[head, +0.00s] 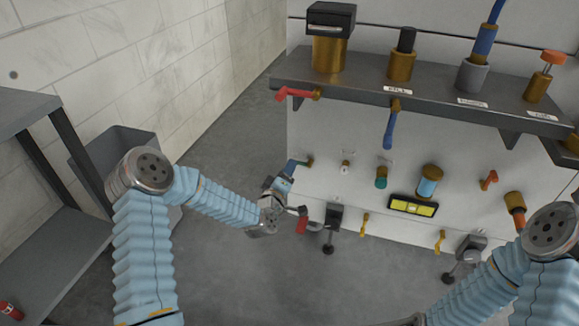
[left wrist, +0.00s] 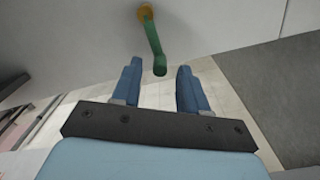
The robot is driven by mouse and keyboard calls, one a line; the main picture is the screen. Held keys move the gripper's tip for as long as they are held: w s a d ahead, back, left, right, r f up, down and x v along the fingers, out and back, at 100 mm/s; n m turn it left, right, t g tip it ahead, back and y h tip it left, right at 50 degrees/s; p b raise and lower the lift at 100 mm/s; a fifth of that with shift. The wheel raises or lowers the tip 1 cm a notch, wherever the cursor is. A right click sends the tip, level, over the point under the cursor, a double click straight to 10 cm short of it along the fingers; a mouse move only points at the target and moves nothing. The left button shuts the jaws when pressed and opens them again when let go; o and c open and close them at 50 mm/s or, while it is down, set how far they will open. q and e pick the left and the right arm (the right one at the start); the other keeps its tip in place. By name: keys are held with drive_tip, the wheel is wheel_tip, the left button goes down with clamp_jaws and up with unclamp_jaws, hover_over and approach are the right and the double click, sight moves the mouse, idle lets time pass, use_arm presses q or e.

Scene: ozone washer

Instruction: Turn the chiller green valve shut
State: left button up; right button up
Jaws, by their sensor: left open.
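The green valve handle (left wrist: 155,45) hangs down from a brass hub (left wrist: 145,13) on a pale panel in the left wrist view. My left gripper (left wrist: 157,76) is open, with its two blue fingers apart. The handle's lower end shows between the fingertips, with a gap visible on both sides; I cannot tell whether it lies at their depth. The green handle is not visible there. My right gripper is not clearly seen.
A dark shelf (head: 440,98) with brass fittings sticks out above the panel. A red handle (head: 283,95) and a blue handle (head: 389,130) are at its edge. A red part (head: 302,224) is just below my left gripper. A grey bin (head: 120,142) stands at left.

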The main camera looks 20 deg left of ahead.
use_arm(q)
drive_tip(key=shift+w+d, duration=0.1)
drive_tip(key=shift+w, duration=1.25)
clamp_jaws()
